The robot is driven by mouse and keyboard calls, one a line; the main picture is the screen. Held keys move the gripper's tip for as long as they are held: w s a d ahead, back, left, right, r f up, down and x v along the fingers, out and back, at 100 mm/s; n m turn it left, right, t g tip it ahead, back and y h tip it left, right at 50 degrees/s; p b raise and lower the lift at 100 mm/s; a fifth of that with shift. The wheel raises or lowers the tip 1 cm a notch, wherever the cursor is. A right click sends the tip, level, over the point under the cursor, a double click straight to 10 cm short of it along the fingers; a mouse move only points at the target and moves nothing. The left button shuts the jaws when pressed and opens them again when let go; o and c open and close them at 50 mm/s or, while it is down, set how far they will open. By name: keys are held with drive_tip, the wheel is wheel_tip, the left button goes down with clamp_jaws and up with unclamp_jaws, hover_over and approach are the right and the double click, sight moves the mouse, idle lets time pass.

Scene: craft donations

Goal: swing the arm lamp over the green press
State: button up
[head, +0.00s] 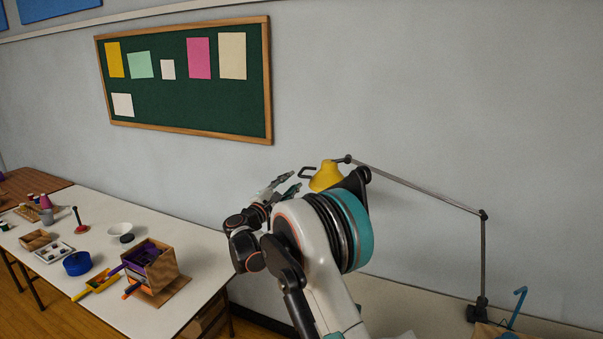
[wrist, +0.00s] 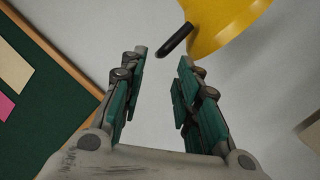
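The arm lamp has a yellow shade (head: 325,177) and a thin grey jointed arm (head: 420,190) that runs right to an upright post on a dark base (head: 478,311). A dark handle (head: 307,171) sticks out left from the shade. My gripper (head: 294,182) is just left of the handle. In the wrist view my gripper (wrist: 163,57) is open and empty. There the black handle (wrist: 175,39) lies just beyond the fingertips, nearer the right one, with the yellow shade (wrist: 225,25) behind it. I cannot make out a green press in either view.
A white table (head: 205,250) at left holds a wooden box (head: 160,272), a blue round container (head: 77,263) and other craft things. A second pale surface (head: 400,300) carries the lamp base, with a blue bent bar (head: 519,305) beside it. A green board (head: 180,100) hangs behind.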

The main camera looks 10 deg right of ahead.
sight(302, 170)
drive_tip(key=x, duration=0.8)
drive_tip(key=shift+r, duration=0.1)
clamp_jaws()
